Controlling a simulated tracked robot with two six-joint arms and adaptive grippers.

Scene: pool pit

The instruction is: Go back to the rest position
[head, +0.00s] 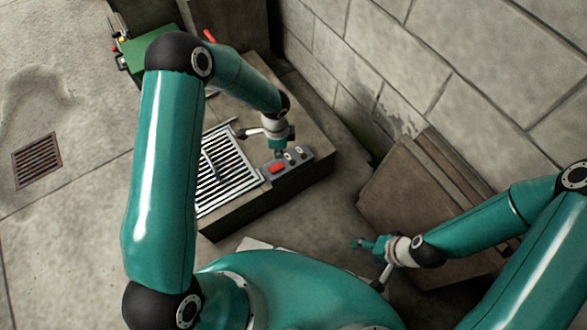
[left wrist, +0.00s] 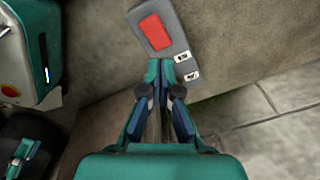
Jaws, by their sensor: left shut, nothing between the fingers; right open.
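My left gripper (head: 279,153) is shut and empty, pointing down at the back edge of a grey control box (head: 287,171). The box has a red button (head: 277,168) and two small white-marked switches. In the left wrist view, the closed fingertips (left wrist: 166,72) are beside the switch end of the box (left wrist: 174,20), with the red button (left wrist: 155,32) beyond. I cannot tell whether they touch the box. My right gripper (head: 366,256) is open and empty, low at the right, in front of brown boards.
The box sits on a concrete block with a slatted metal grate (head: 222,172). Brown boards (head: 415,190) lean against the block wall (head: 420,75) at right. A green machine (head: 143,50) stands at the back left. A floor drain (head: 37,160) lies in open floor at left.

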